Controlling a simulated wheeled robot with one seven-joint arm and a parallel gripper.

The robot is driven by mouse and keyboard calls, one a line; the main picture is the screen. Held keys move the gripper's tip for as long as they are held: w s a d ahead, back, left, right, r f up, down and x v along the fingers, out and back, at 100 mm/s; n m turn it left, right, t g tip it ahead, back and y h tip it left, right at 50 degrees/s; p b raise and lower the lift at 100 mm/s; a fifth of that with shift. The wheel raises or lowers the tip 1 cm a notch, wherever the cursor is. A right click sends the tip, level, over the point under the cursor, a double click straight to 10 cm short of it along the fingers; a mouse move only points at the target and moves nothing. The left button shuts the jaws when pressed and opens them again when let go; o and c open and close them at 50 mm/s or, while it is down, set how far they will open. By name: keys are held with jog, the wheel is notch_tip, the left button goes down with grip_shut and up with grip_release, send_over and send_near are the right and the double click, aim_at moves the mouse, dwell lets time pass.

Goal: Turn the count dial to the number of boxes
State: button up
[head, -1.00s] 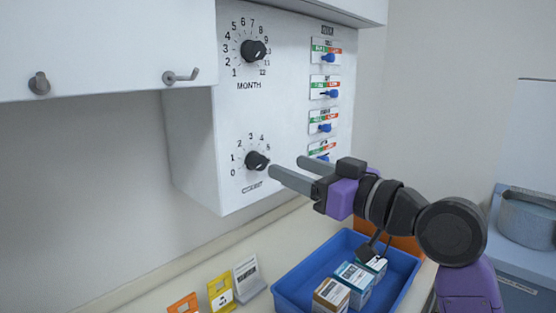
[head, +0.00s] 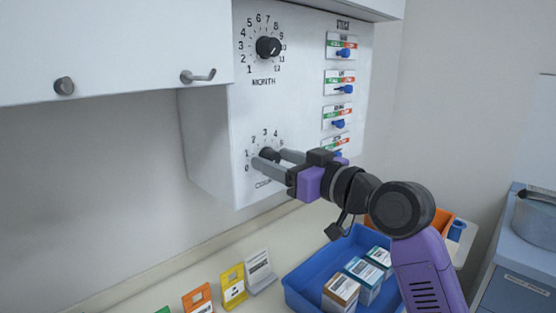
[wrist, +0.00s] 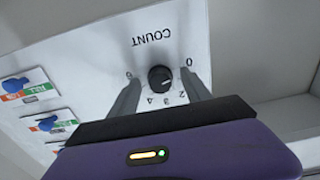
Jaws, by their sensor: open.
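The count dial (head: 270,154) is a black knob on the white panel (head: 222,150), with numbers around it. It also shows in the wrist view (wrist: 160,78), upside down under the word COUNT. My gripper (head: 267,158) is open, its two grey fingers reaching toward the dial. In the wrist view the fingers (wrist: 165,95) lie on either side of the knob, apart from it. Which number the pointer marks is not clear. The blue tray (head: 300,290) holds three boxes: a brown-topped one (head: 341,292), a teal one (head: 363,277) and another teal one (head: 379,259).
The month dial (head: 268,47) is above the count dial. Several blue switches (head: 344,53) line the panel's right side. Cards (head: 233,284) stand on the counter left of the tray. An orange bin (head: 438,219) is behind my arm. Cabinet handles (head: 198,76) protrude at upper left.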

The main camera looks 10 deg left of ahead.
jog(key=shift+c, duration=0.5)
grip_shut()
jog(key=shift+r, duration=0.1)
jog(key=m+p, duration=0.2)
jog(key=shift+r+m+p, duration=0.15)
jog(key=shift+m+p, duration=0.15)
jog(key=shift+m, duration=0.1)
jog(key=m+p, duration=0.3)
jog(key=shift+m, duration=0.3)
jog(key=m+p, duration=0.3)
jog(key=m, duration=0.1)
jog(key=shift+p, duration=0.35)
jog(key=shift+m+p, duration=1.1)
jog(key=shift+m, duration=0.6)
jog(key=shift+f, duration=0.25)
